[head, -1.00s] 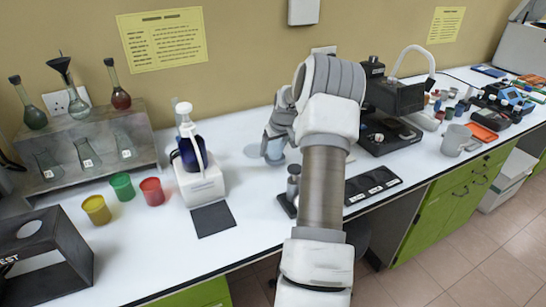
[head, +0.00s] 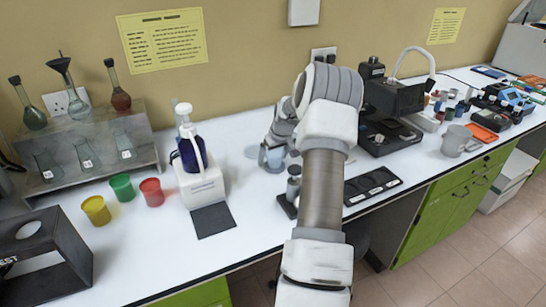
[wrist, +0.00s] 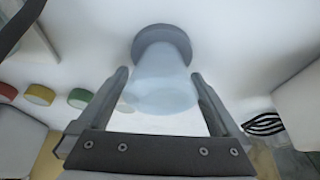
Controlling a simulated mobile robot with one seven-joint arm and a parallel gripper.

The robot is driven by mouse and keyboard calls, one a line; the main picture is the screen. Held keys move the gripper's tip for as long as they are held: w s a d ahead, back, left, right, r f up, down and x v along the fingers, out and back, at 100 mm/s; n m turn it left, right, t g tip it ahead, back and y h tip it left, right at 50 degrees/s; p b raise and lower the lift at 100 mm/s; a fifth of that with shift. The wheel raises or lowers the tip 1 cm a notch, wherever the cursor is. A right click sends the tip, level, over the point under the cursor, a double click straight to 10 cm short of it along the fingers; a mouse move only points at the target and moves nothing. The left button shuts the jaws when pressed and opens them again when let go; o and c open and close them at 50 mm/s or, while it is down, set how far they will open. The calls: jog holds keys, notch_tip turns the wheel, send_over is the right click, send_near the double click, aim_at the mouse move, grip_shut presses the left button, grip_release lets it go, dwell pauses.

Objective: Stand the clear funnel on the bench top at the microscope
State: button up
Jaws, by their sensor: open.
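The clear funnel (head: 272,158) is a pale, bluish see-through piece at the end of my gripper, over the white bench left of the microscope. It is partly hidden by my gripper and arm in the head view. In the wrist view the funnel (wrist: 163,75) shows between and beyond the two fingertips, with a darker round end at the top. My gripper (wrist: 160,76) is open, with one finger on each side of it. I cannot tell whether the fingers touch it. The microscope (head: 392,105) is black and stands to the right of my gripper.
A white stand with a blue bottle (head: 194,155) is left of my gripper. Red (head: 151,192), green (head: 122,186) and yellow (head: 96,209) cups stand further left. A black tray (head: 372,184) lies to the right, near the front edge. Bare bench (head: 245,195) shows between.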

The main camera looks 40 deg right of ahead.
aim_at(279, 170)
jog(key=v, duration=1.2)
jog(key=shift+r, duration=0.1)
